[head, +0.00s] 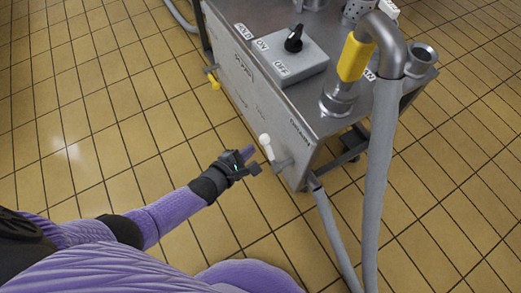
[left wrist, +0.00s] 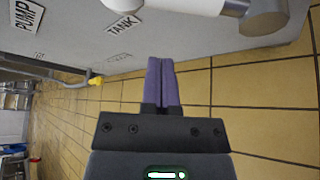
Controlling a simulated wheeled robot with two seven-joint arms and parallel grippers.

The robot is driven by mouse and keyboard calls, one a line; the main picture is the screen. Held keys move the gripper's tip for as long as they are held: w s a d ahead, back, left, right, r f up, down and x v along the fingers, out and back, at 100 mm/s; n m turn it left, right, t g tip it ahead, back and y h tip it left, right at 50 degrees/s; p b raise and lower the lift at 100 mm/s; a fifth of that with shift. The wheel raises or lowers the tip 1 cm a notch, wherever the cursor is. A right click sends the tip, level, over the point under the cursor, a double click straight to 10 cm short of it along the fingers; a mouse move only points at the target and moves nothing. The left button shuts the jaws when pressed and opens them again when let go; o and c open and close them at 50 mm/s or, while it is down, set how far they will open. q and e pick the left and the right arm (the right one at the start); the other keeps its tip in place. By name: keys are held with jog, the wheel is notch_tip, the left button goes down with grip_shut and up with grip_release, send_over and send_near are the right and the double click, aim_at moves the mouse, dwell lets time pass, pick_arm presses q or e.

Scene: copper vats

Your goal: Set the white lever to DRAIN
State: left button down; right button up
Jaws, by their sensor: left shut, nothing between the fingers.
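The white lever (head: 267,148) is on the side panel of the steel cart, near its lower right corner. Its white grip points up and left from a grey pivot (head: 283,164). In the left wrist view the white lever (left wrist: 190,4) crosses the top edge, partly cut off, beside its grey hub. My left gripper (head: 249,153) is shut and empty, just left of the lever, with a small gap in the left wrist view. A TANK label (left wrist: 124,25) is on the panel near the lever. My right gripper is not in view.
The steel cart (head: 240,85) carries a grey ON/OFF switch box (head: 287,60) and a pipe with a yellow sleeve (head: 355,58). A grey hose (head: 380,150) hangs at the right. The tiled floor at left is clear.

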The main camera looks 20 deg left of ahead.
pick_arm(q)
jog(key=d+r, duration=0.2)
jog(key=d, duration=0.1)
jog(key=shift+w+d+r, duration=0.1)
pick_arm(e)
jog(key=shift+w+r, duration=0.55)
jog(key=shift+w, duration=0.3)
